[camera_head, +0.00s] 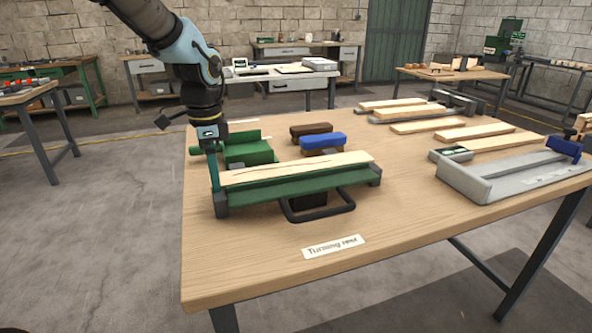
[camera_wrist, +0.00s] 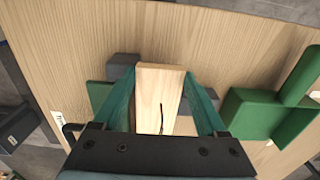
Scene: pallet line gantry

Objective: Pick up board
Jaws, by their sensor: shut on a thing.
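A pale wooden board (camera_head: 300,166) lies lengthwise along the green turning rest (camera_head: 300,187) near the front of the table. My gripper (camera_head: 215,184) is at the board's left end, pointing down. In the wrist view the board (camera_wrist: 158,92) runs between the two teal fingers of my gripper (camera_wrist: 161,80), which are shut on it, one on each side. Whether the board is clear of the rest cannot be told. The board's far underside is hidden.
A green fixture (camera_head: 248,149) stands just behind my gripper. A brown block (camera_head: 311,130) and a blue-topped block (camera_head: 323,142) sit behind the rest. A grey tray (camera_head: 476,190) is at the right, with several loose boards behind it. The table's front left is clear around a label (camera_head: 333,247).

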